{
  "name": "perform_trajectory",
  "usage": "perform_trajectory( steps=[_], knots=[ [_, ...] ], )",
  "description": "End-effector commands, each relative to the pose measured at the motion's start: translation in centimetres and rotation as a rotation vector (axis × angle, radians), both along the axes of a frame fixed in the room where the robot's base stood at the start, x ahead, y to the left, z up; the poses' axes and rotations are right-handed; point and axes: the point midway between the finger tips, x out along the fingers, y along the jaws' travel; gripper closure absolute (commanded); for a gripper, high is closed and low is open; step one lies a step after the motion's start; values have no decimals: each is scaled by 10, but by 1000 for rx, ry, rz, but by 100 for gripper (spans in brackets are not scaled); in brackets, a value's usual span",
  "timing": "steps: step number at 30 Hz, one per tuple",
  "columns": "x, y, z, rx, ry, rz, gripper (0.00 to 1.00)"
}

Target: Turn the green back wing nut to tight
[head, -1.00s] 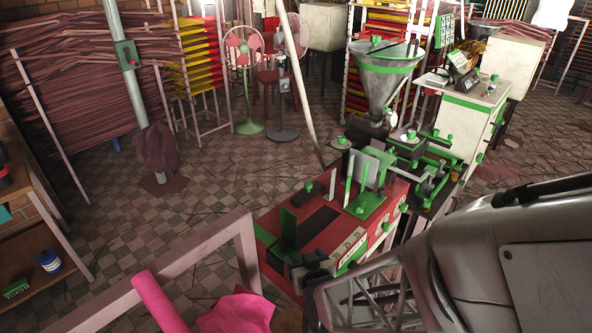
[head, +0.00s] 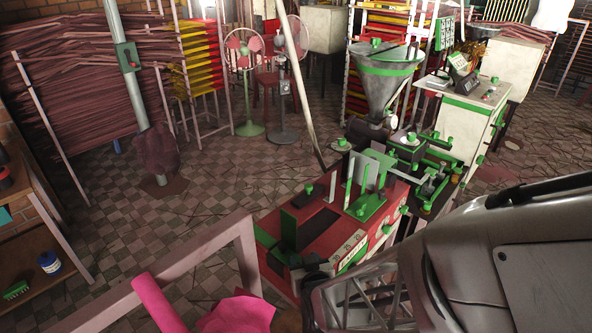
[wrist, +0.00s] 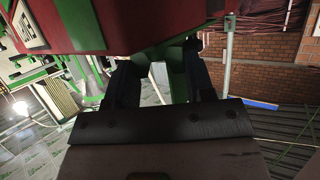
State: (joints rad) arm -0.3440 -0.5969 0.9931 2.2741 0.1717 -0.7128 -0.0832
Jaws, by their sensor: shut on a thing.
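The red machine (head: 325,215) with green fittings stands right of centre in the head view. My gripper (head: 297,265) is at its near left end, low against the red body. In the wrist view my gripper (wrist: 165,50) has its two dark fingers on either side of a green part (wrist: 176,78), which I take to be the green back wing nut. The gripper is shut on it. Its wings are mostly hidden by the fingers, so I cannot tell its turn angle. In the head view my gripper and arm hide it.
A pale frame rail (head: 180,275) and a pink cloth (head: 235,312) lie close at the left. A steel hopper (head: 385,75) and a white cabinet (head: 465,125) stand behind the machine. Checkered floor (head: 200,215) to the left is largely clear.

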Motion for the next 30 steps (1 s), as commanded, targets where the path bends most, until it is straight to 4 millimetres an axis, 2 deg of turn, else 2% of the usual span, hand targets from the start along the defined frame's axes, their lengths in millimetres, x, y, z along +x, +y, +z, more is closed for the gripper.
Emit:
perform_trajectory(
  steps=[9,21,22,27,30],
  knots=[
    [0,2,2,1,-3,-80,75],
    [0,1,1,0,-1,-96,75],
    [0,1,1,0,-1,-96,50],
    [0,1,1,-1,0,-96,26],
    [0,1,1,-1,0,-96,26]
  ],
)
